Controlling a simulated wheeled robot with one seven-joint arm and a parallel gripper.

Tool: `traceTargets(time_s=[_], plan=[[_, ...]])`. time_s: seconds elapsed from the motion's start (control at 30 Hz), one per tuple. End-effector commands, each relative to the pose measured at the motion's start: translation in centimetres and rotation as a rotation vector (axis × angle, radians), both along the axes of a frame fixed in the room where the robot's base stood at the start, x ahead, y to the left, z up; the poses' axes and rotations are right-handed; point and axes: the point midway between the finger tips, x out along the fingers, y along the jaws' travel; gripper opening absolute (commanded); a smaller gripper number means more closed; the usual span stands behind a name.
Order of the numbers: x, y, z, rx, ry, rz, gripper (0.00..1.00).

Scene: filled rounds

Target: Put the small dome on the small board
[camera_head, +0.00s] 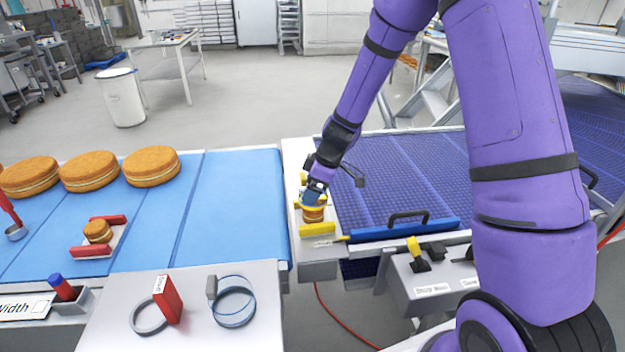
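My gripper (314,200) points down at a small round cake (313,214) on the narrow pale station right of the blue belt. Its blue tips are at or just above the cake's top, with a yellow edge there; whether they hold anything is too small to tell. Yellow blocks (318,229) stand around this cake. Another small cake (97,230) sits between red blocks (92,252) on a pale board (117,238) on the blue belt. I cannot make out a clear dome, and cannot tell which surface is the small board.
Large filled rounds (90,171) line the belt's back left. A black-handled blue bar (405,230) edges the purple mesh belt (400,175). The blue belt's right part is clear.

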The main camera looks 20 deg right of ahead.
Motion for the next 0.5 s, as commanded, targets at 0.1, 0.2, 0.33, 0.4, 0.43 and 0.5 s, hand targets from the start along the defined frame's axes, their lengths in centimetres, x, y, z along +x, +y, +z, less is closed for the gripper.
traceTargets(time_s=[0.1, 0.2, 0.33, 0.4, 0.43, 0.5], plan=[[0.0, 0.0, -1.0, 0.0, 0.002, 0.0, 0.64], [0.0, -0.1, -1.8, 0.0, 0.002, 0.0, 0.64], [0.0, 0.0, -2.8, 0.0, 0.003, -0.001, 0.64], [0.0, -0.1, -3.3, 0.0, 0.003, -0.001, 0.64], [0.0, -0.1, -3.5, 0.0, 0.003, -0.001, 0.64], [0.0, 0.0, -4.0, 0.001, 0.002, 0.001, 0.64]])
